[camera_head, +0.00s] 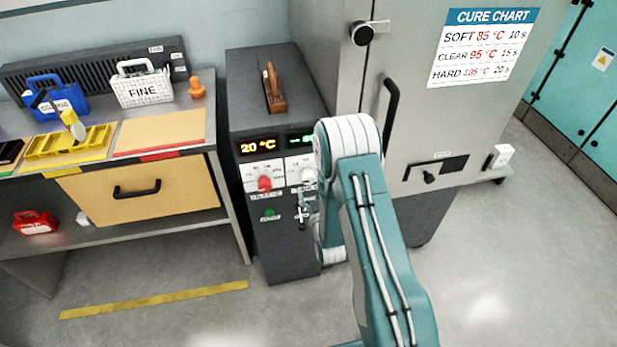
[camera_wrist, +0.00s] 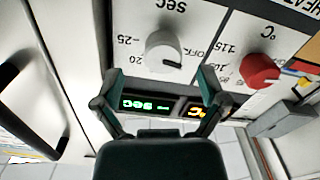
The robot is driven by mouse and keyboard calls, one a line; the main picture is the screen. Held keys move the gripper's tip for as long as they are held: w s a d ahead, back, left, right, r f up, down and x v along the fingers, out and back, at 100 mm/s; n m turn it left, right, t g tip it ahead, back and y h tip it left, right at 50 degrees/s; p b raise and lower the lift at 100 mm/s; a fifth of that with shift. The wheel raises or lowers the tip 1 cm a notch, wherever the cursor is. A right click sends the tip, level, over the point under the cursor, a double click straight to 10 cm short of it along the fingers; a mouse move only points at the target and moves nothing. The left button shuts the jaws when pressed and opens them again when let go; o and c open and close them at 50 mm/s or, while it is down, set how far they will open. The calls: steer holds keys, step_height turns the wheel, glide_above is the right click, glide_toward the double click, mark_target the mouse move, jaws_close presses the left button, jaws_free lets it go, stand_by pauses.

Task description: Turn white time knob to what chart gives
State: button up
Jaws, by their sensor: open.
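The white time knob (camera_wrist: 163,52) sits under the "sec" label in the wrist view, which shows the panel upside down. Its dark pointer mark is towards the lower right, and 20 and 25 are printed to its left. My gripper (camera_wrist: 158,85) is open, its fingers spread below the knob in that picture, apparently not gripping it. The cure chart (camera_head: 483,47) reads SOFT 85 °C 10 s, CLEAR 95 °C 15 s, HARD 105 °C 20 s. In the head view my arm covers much of the time-knob side of the panel.
A red temperature knob (camera_wrist: 260,70) is beside the white one. The orange display (camera_head: 258,146) reads 20 °C; the green time display (camera_wrist: 146,104) shows a dash and "sec". A green button (camera_head: 269,213) is lower. A wooden-handled tool (camera_head: 271,90) lies on top of the control cabinet.

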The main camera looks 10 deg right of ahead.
mark_target(309, 182)
steer(key=w, duration=0.5)
steer(key=shift+w+a, duration=0.25)
steer(key=shift+w, duration=0.1)
steer(key=shift+d, duration=0.1)
steer(key=c, duration=1.1)
